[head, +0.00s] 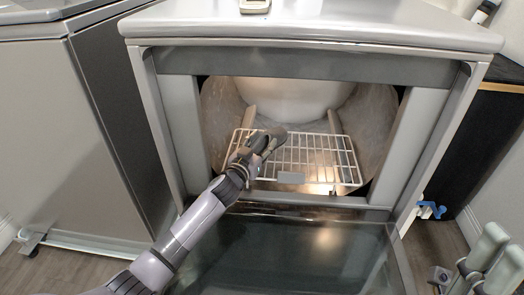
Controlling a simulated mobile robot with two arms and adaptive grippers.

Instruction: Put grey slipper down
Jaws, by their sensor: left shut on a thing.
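My left gripper (264,144) reaches through the open front of the washer-like appliance and is over the left part of a white wire rack (318,160). It is shut on a small grey-brown thing that looks like the grey slipper (277,133). The gripper fingers hide much of the slipper, and I cannot tell whether it touches the rack. My right gripper is not clearly in view.
The appliance's dark glass door (290,262) lies folded down below the opening. Grey side frames (418,135) bound the opening. A grey cabinet (45,130) stands left. The rack's right part is clear.

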